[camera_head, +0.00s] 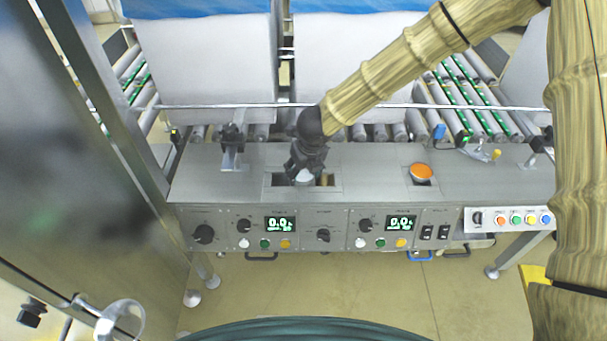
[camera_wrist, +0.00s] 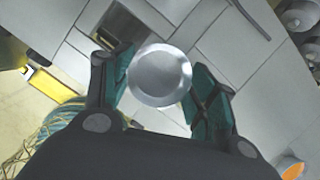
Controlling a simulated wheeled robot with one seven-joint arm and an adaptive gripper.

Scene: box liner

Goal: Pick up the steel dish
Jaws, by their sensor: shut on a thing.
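The steel dish (camera_wrist: 160,75) is a round, shiny grey dish, seen from above in the wrist view. It sits between the two teal-padded fingers of my gripper (camera_wrist: 163,88), which is shut on it. In the head view my gripper (camera_head: 305,172) points down over the machine's steel top, beside a rectangular recess. The dish shows there only as a small pale shape (camera_head: 304,177) under the fingers, partly hidden by them. I cannot tell whether it touches the surface below.
The steel machine top (camera_head: 375,180) carries a round orange button (camera_head: 421,172) to the right. Knobs and displays line its front panel (camera_head: 325,229). A rail and rollers (camera_head: 470,95) lie behind. A tall steel panel (camera_head: 90,150) stands at left.

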